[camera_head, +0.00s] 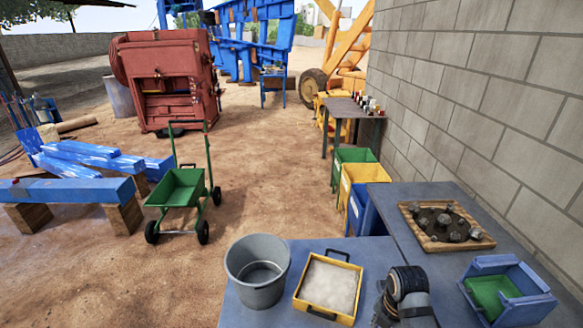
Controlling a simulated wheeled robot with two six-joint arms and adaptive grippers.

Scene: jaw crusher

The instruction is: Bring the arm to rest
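A black and grey jointed piece, which looks like the end of my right arm with the gripper (402,292), shows at the bottom edge, right of the middle. It is over the blue table (290,310), between the yellow tray and the blue box. Its fingers cannot be made out, so I cannot tell whether it is open or shut, and I see no object clearly held in it. My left arm and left gripper are not in view.
On the tables are a grey bucket (257,272), a yellow tray (328,288) of pale material, a wooden tray (447,226) of rocks and a blue box (508,289) with green inside. A block wall (480,90) borders the right. A green cart (180,189) stands on open ground.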

